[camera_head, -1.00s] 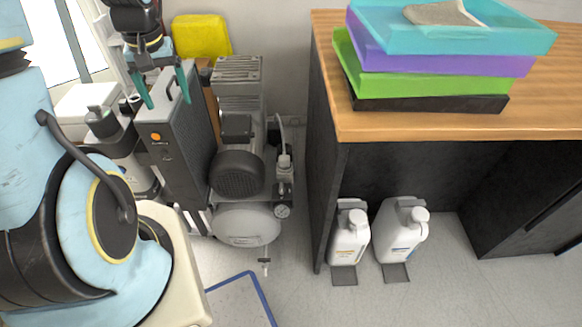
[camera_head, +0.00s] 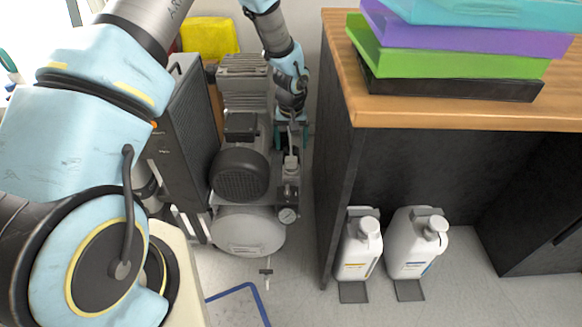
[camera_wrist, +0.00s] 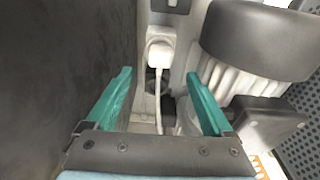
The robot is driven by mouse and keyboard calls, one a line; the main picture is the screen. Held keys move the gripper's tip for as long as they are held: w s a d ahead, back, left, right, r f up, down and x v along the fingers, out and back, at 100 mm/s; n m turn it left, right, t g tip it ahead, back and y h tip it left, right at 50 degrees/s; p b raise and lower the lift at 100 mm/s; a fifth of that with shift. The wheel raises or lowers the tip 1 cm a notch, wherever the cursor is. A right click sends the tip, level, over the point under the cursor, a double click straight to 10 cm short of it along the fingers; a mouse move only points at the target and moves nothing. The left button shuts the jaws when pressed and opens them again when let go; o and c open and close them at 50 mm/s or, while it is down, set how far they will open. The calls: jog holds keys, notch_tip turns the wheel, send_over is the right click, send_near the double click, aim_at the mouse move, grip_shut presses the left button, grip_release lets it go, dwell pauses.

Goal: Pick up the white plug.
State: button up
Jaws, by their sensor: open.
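The white plug (camera_wrist: 159,54) shows in the wrist view, seated at a pale wall fitting, with its white cable (camera_wrist: 158,100) hanging down from it. My gripper (camera_wrist: 159,74) is open, with one teal finger to the left of the plug's line and one to the right. The plug appears beyond the fingertips, roughly centred between them, and nothing is held. In the head view my gripper (camera_head: 291,130) reaches down behind the compressor, beside the dark cabinet. I cannot make out the plug in that view.
The grey compressor (camera_head: 240,170) stands just left of my gripper, and its ribbed, dark-capped part (camera_wrist: 255,45) is close to the right finger in the wrist view. The cabinet's dark side (camera_wrist: 60,70) is close on the left. White bottles (camera_head: 360,250) stand by the cabinet.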

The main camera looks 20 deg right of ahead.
aim_at(291, 159)
jog(key=f, duration=0.6)
jog(key=w+f, duration=0.1)
jog(key=f, duration=0.2)
jog(key=shift+w+d, duration=0.1)
jog(key=shift+d, duration=0.15)
grip_shut()
dwell(0.4)
